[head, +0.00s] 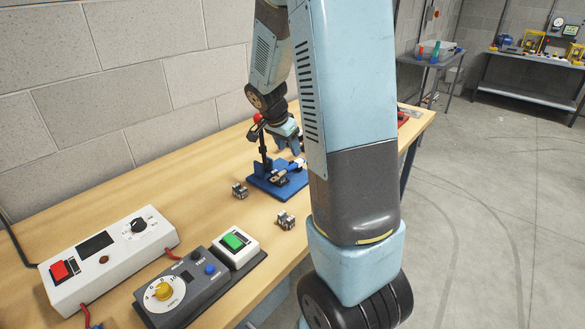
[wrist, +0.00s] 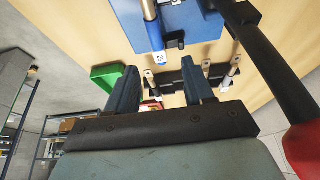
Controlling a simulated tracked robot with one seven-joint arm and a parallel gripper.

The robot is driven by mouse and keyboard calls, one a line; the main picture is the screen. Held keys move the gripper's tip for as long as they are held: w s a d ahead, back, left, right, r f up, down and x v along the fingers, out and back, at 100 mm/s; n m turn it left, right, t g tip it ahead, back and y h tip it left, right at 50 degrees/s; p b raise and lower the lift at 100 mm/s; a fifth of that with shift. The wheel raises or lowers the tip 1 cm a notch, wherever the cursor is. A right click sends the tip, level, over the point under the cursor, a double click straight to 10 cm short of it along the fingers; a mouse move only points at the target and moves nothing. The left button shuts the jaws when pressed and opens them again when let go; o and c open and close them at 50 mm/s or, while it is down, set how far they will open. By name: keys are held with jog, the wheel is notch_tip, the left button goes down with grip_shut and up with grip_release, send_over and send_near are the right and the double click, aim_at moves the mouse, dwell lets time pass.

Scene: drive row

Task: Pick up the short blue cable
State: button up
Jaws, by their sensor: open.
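My gripper (head: 290,145) is over the workbench, beside a blue fixture (head: 264,187). In the wrist view its two dark blue fingers (wrist: 160,82) are apart, with nothing held between them. A blue rod-like piece with a white numbered label (wrist: 156,42) lies beyond the fingertips, at the blue plate's edge. It may be the short blue cable, but I cannot be sure. A dark strip with metal terminals (wrist: 187,76) lies beyond and partly behind the fingers. My arm hides part of the bench in the head view.
The fixture has a black upright with a red knob (head: 259,118); a red handle (wrist: 304,148) is close on the right in the wrist view. A white control box (head: 108,258), a grey dial box (head: 195,285) and small metal blocks (head: 286,221) stand on the bench. Its left-middle is clear.

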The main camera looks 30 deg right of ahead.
aim_at(295, 163)
jog(key=shift+x, duration=3.6)
jog(key=shift+s, duration=0.15)
grip_shut()
